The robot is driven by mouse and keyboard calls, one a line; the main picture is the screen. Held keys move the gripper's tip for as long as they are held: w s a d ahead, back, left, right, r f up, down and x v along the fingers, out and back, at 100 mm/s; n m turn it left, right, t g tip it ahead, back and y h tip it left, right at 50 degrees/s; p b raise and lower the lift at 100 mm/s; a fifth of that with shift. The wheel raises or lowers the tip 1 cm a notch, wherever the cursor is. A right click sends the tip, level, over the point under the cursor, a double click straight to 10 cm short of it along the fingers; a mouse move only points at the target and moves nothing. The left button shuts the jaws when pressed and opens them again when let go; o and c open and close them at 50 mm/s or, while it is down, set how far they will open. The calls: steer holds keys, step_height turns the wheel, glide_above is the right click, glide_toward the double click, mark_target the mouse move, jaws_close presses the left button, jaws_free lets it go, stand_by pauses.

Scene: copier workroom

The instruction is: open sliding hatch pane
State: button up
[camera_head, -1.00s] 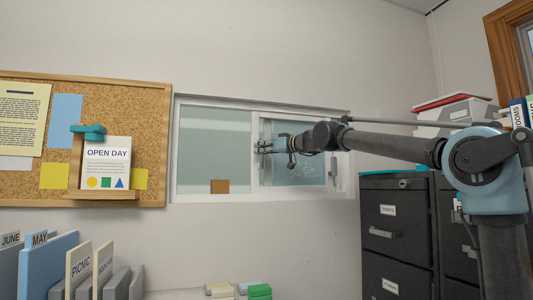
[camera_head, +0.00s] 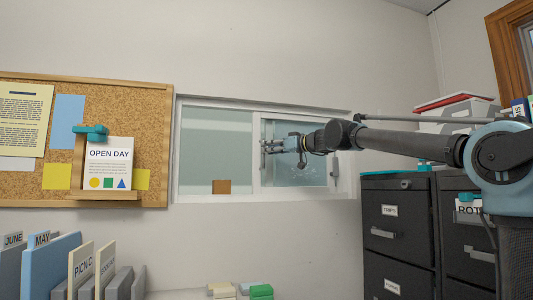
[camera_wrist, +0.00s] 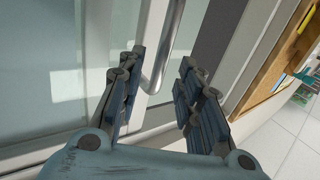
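The hatch (camera_head: 215,110) is a white-framed window in the back wall, with a left glass pane (camera_head: 215,145) and a right glass pane (camera_head: 310,175). A white upright (camera_head: 255,180) stands between the panes. My gripper (camera_head: 266,146) is in front of the hatch, just right of this upright. In the wrist view my gripper (camera_wrist: 160,68) has its two fingers apart. A curved metal bar handle (camera_wrist: 166,50) on white framing shows in the gap between them; I cannot tell whether a finger touches it. A grey fitting (camera_head: 334,168) is at the hatch's right side.
A cork board (camera_head: 30,185) with papers and a small shelf hangs left of the hatch. Dark filing cabinets (camera_head: 400,220) stand at right, with boxes (camera_head: 445,115) above. File holders (camera_head: 50,262) fill the lower left. A brown block (camera_head: 221,187) shows at the hatch's lower edge.

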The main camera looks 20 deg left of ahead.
steer(key=v, duration=0.8)
steer(key=shift+d, duration=0.1)
steer(key=s+d+f+m+h, duration=0.2)
steer(key=s+d+f+h, duration=0.1)
steer(key=d+f, duration=0.8)
steer(key=s+d+f+m+h, duration=0.25)
steer(key=d+f, duration=0.55)
steer(key=f, duration=0.6)
steer(key=s+d+f+m+h, duration=0.2)
steer(key=s+d+f+h, duration=0.1)
steer(key=d+f, duration=0.8)
steer(key=s+d+f+m+h, duration=0.2)
steer(key=s+d+f, duration=0.3)
steer(key=f, duration=0.5)
steer(key=s+d+f+m+g+h, duration=0.1)
steer(key=s+d+f+m+h, duration=0.2)
steer(key=d+f, duration=0.7)
steer(key=s+d+f+m+g+h, duration=0.1)
steer(key=s+d+f+m+h, duration=0.2)
steer(key=s+d+f, duration=0.4)
step_height(320, 180, down, 4)
steer(key=shift+s+d+r+h, duration=0.1)
steer(key=shift+s+d+h, duration=0.3)
steer(key=shift+s, duration=0.2)
steer(key=shift+m, duration=0.25)
